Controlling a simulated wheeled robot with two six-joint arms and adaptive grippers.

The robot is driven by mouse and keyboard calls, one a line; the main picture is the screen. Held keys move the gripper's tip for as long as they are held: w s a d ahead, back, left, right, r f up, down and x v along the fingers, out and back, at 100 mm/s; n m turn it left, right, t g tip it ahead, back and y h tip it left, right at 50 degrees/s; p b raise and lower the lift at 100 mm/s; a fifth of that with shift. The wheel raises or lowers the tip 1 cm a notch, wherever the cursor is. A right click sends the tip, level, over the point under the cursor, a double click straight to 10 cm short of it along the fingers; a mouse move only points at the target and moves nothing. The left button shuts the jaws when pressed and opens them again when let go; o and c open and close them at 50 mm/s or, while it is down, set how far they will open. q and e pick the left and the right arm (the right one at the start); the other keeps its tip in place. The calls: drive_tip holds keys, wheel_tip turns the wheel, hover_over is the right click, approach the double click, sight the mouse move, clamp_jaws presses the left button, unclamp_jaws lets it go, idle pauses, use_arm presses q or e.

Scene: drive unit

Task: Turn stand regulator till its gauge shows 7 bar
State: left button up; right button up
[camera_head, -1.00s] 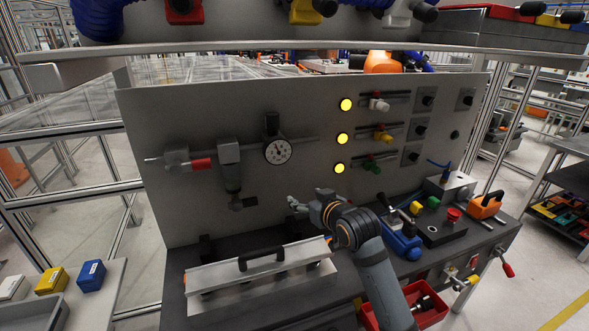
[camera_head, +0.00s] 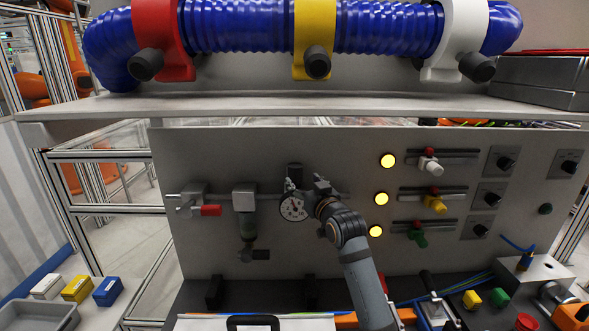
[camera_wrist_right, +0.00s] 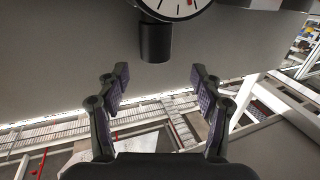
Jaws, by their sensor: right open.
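The stand regulator sits on the grey upright panel, with a dark knob (camera_head: 295,171) on top and a round white gauge (camera_head: 293,208) below it. The gauge's needle is too small to read. My right gripper (camera_head: 304,184) is in front of the regulator, just below the knob in the picture, and partly covers the gauge's upper edge. In the right wrist view, the right gripper (camera_wrist_right: 160,80) is open and empty. The dark knob (camera_wrist_right: 156,43) stands ahead between the fingers' lines, apart from the fingertips. The gauge (camera_wrist_right: 175,6) is cut off at the top. My left gripper is not in view.
A grey shelf (camera_head: 350,108) with a blue hose (camera_head: 240,25) overhangs the panel. A filter unit (camera_head: 245,198) and red-handled valve (camera_head: 210,210) are left of the gauge. Yellow lamps (camera_head: 381,199) and colored valves (camera_head: 434,204) are right. The bench below holds several parts.

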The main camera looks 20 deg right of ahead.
sight(297, 173)
drive_tip(key=w, duration=0.2)
drive_tip(key=w+p, duration=0.1)
drive_tip(key=w, duration=0.1)
drive_tip(key=w+p, duration=0.1)
drive_tip(key=w, duration=0.1)
drive_tip(key=shift+w+d, duration=0.3)
drive_tip(key=shift+w, duration=0.05)
drive_tip(key=shift+w+a, duration=0.1)
drive_tip(key=shift+w, duration=0.15)
drive_tip(key=shift+w+a, duration=0.1)
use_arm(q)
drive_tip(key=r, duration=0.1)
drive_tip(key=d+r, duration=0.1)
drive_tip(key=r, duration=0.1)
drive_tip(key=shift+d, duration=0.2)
use_arm(e)
drive_tip(key=shift+f, duration=0.1)
drive_tip(key=c, duration=1.1)
drive_tip(key=shift+c, duration=0.2)
drive_tip(key=shift+h, duration=0.3)
